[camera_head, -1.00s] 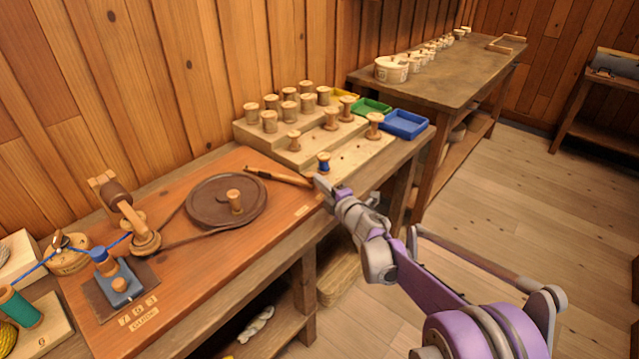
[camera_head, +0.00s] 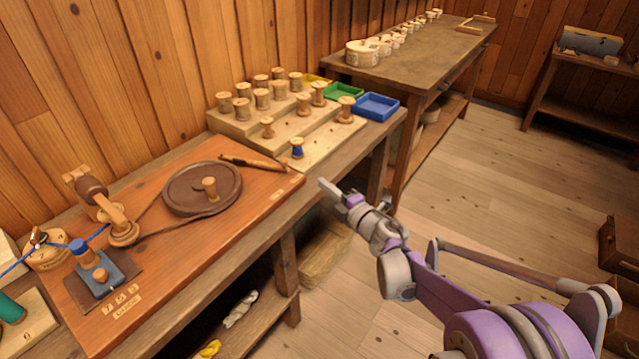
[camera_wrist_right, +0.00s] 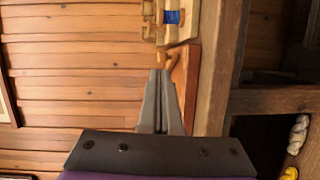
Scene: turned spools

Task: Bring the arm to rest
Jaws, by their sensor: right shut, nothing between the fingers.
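My right gripper (camera_head: 325,187) is shut and empty, in the air just off the front edge of the workbench. In the right wrist view its two fingers (camera_wrist_right: 160,95) lie together with nothing between them. The spool wound with blue thread (camera_head: 297,149) stands on the front step of the pale spool rack (camera_head: 330,147), apart from the gripper. It also shows at the top of the right wrist view (camera_wrist_right: 174,17). My left gripper is not in view.
The reddish board (camera_head: 160,262) carries a dark wheel (camera_head: 203,190) and a blue block (camera_head: 95,275). Green (camera_head: 343,91) and blue trays (camera_head: 377,106) sit past the rack. A second table (camera_head: 420,55) holds white tubs. The floor right of the bench is open.

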